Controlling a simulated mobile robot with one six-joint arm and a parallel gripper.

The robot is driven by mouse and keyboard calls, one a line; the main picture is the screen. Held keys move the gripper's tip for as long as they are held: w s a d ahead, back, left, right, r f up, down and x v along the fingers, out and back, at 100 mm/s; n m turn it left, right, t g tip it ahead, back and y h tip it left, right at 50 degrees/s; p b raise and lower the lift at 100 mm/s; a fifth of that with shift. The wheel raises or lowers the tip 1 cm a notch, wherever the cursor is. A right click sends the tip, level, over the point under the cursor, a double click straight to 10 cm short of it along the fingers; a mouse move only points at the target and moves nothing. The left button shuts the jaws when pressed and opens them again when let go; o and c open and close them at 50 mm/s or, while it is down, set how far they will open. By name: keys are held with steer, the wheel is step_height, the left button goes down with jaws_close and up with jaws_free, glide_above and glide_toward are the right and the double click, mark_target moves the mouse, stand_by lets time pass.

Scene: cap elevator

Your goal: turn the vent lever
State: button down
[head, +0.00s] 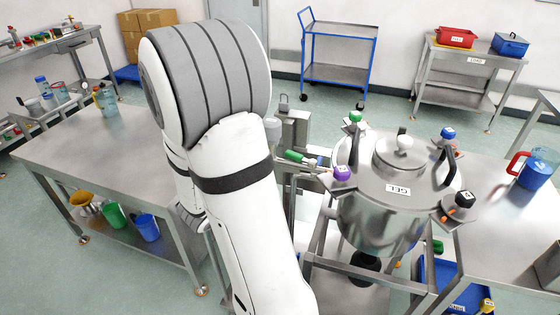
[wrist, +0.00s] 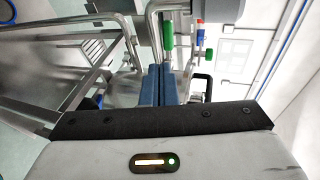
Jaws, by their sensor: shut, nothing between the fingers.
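A green-handled lever (head: 296,157) shows beside the steel pot (head: 380,225) in the head view, just right of my arm; a similar green handle (wrist: 168,38) shows in the wrist view. I cannot tell for sure that it is the vent lever. In the wrist view, my gripper (wrist: 161,68) has its two blue fingers together with nothing between them. Their tips point toward the pipes, just below the green handle in the picture; contact cannot be told. My gripper is hidden behind my arm in the head view.
The pot's lid (head: 403,150) has colored knobs around it, including a purple one (head: 341,173). A metal frame surrounds the pot. A steel table (head: 65,150) stands left and another (head: 505,220) right, with a blue jug (head: 534,172). A blue cart (head: 338,50) stands behind.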

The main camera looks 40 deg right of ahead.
mark_target(291, 157)
steer(key=p+x, duration=0.1)
steer(key=x, duration=0.3)
steer(key=r+p+x, duration=0.1)
steer(key=x, duration=0.4)
steer(key=p+x, duration=0.1)
steer(key=x, duration=0.3)
steer(key=shift+d, duration=0.65)
